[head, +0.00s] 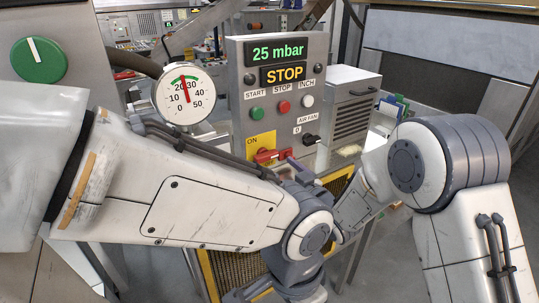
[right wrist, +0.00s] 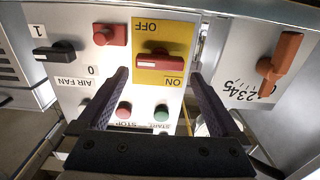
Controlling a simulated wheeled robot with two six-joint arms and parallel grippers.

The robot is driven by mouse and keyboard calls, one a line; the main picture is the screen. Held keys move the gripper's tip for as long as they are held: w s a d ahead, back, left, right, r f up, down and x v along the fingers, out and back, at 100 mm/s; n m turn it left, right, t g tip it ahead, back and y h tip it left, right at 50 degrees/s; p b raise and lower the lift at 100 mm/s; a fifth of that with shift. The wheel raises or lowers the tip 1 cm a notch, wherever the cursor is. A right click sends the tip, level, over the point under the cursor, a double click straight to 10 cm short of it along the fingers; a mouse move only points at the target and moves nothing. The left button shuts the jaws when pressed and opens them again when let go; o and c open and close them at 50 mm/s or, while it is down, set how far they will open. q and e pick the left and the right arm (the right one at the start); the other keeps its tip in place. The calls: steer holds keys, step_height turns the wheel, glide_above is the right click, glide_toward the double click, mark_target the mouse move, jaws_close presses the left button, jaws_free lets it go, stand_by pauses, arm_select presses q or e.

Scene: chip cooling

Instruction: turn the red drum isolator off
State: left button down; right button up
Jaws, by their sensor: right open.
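The red drum isolator is a red handle on a yellow plate (right wrist: 175,77) marked ON and OFF, at the foot of the control panel. In the right wrist view the red handle (right wrist: 155,62) lies crosswise, with OFF above it and ON below right; the lettering is upside down. In the head view the handle (head: 264,156) shows low on the panel, partly hidden. My right gripper (right wrist: 160,73) is open, its dark fingers either side of the handle; I see no contact. In the head view my left arm covers most of the right gripper. My left gripper cannot be made out.
The panel (head: 240,85) carries a display, green, red and white buttons and a black air fan switch (head: 310,140). In the wrist view a red knob (right wrist: 110,34) and an orange lever (right wrist: 280,58) stand nearby. A pressure gauge (head: 184,96) is left of the panel.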

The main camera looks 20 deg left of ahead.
mark_target(268, 159)
steer(key=p+x, duration=0.1)
steer(key=x, duration=0.3)
steer(key=shift+r, duration=0.1)
steer(key=shift+w+a+p, duration=0.35)
steer(key=shift+w+a, duration=0.05)
steer(key=shift+a, duration=0.1)
steer(key=c, duration=1)
steer(key=n+b, duration=0.3)
steer(key=b, duration=0.3)
steer(key=f+n+b, duration=0.1)
steer(key=n+b, duration=0.2)
steer(key=b, duration=0.3)
steer(key=n+b, duration=0.4)
steer(key=b, duration=0.2)
steer(key=n+b, duration=0.5)
steer(key=b, duration=0.2)
steer(key=shift+r, duration=0.2)
steer(key=shift+r+n+b, duration=0.15)
steer(key=shift+n+b, duration=1.15)
steer(key=shift+n, duration=0.2)
